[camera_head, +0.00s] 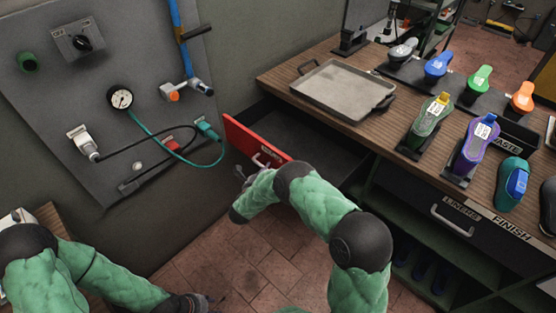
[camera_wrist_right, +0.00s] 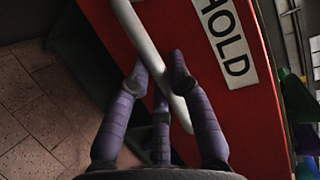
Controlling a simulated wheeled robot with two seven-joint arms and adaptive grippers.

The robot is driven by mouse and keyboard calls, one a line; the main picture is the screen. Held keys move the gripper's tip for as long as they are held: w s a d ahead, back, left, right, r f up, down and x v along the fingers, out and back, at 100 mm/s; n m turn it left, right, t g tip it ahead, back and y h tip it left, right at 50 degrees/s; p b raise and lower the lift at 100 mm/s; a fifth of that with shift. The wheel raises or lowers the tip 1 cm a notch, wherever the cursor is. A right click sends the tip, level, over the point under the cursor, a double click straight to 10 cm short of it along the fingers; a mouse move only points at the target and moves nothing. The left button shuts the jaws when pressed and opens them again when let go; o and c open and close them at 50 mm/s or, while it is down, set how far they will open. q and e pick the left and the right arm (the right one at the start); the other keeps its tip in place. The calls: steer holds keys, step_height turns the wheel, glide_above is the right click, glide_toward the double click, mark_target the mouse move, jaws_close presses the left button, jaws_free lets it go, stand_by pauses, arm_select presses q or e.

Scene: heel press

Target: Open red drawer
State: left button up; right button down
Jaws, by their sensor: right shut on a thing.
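The red drawer (camera_head: 252,139) stands pulled out from under the wooden worktop, and its dark inside shows behind the red front. My right gripper (camera_head: 243,177) is at the drawer's pale bar handle (camera_head: 268,159). In the right wrist view its purple fingers (camera_wrist_right: 158,75) are shut on the handle (camera_wrist_right: 133,38), with fingertips on both sides of the bar. The red front (camera_wrist_right: 180,30) there bears a white label reading "HOLD" (camera_wrist_right: 224,40). My left gripper (camera_head: 190,303) is low at the bottom edge, away from the drawer, and its fingers are too unclear to judge.
The worktop (camera_head: 275,79) carries a metal tray (camera_head: 343,86) and several coloured shoe forms on stands. A black drawer labelled "FINISH" (camera_head: 470,215) is at right. A grey wall panel (camera_head: 60,120) with a gauge and hoses is at left. The tiled floor (camera_head: 215,255) beside the drawer is clear.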

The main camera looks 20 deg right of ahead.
steer(key=shift+s+a, duration=0.3)
steer(key=shift+a, duration=0.45)
steer(key=shift+s+a, duration=0.3)
steer(key=shift+a, duration=0.4)
steer(key=c, duration=1.1)
jaws_free()
steer(key=v, duration=1.2)
